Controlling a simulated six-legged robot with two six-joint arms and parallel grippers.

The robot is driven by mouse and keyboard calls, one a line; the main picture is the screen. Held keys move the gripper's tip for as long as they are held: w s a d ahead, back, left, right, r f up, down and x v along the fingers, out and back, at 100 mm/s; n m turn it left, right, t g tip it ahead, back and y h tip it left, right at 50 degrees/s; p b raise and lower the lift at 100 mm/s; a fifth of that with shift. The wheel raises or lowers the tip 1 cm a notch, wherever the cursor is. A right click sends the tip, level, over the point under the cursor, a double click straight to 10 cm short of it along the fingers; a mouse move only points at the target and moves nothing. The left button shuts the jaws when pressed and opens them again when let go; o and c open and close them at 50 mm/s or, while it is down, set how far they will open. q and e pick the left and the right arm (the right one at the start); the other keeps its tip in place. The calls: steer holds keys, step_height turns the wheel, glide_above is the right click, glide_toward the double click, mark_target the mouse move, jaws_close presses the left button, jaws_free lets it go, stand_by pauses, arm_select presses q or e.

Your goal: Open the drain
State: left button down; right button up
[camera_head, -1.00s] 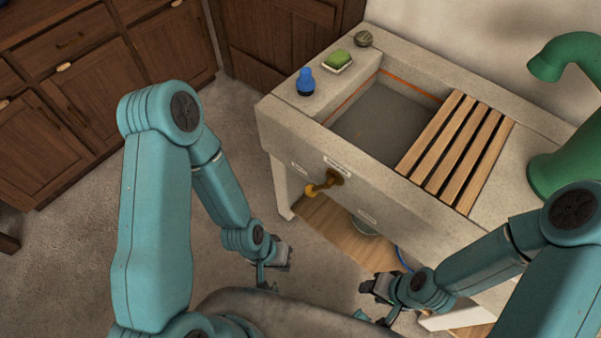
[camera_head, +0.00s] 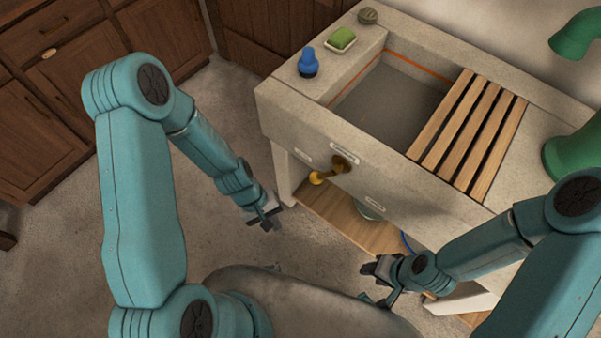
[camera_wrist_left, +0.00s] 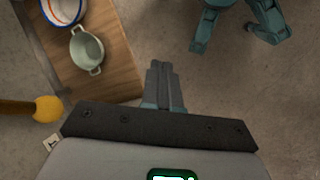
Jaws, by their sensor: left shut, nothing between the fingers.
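A brass lever (camera_head: 340,163) with a yellow knob (camera_head: 317,178) sticks out from the front of the stone sink (camera_head: 290,115). The knob also shows at the left edge of the left wrist view (camera_wrist_left: 47,108), on its brown lever (camera_wrist_left: 15,108). My left gripper (camera_head: 267,222) is shut and empty, in front of the sink's left end. It is to the left of the knob and lower in the head view, clearly apart from it. Its closed fingers (camera_wrist_left: 162,75) point over bare floor. My right gripper (camera_head: 375,270) hangs in front of the sink's lower shelf; its jaws are unclear.
A blue bottle (camera_head: 308,62) and a green sponge on a dish (camera_head: 341,39) stand on the sink's left rim. A wooden slatted rack (camera_head: 470,130) covers its right side. A pale pot (camera_wrist_left: 87,50) sits on the wooden shelf (camera_wrist_left: 122,75) below. Small labels surround the lever.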

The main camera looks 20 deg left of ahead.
arm_select(q)
steer(key=w+a+r+n+t+h+b, duration=0.3)
steer(key=w+a+r+n+h, duration=0.3)
steer(key=w+a+r+n, duration=0.3)
steer(key=w+r+b, duration=0.1)
steer(key=w, duration=0.2)
steer(key=shift+w+r+t, duration=0.2)
steer(key=shift+r+t, duration=0.1)
steer(key=shift+r, duration=0.05)
arm_select(e)
step_height(320, 180, down, 5)
steer(key=shift+d+f, duration=0.1)
steer(key=shift+f, duration=0.1)
arm_select(q)
steer(key=shift+d+f, duration=0.1)
steer(key=x, duration=1.4)
steer(key=shift+r, duration=0.25)
arm_select(e)
steer(key=shift+f, duration=0.3)
arm_select(q)
steer(key=shift+s+d+f+b, duration=0.1)
steer(key=shift+b, duration=0.2)
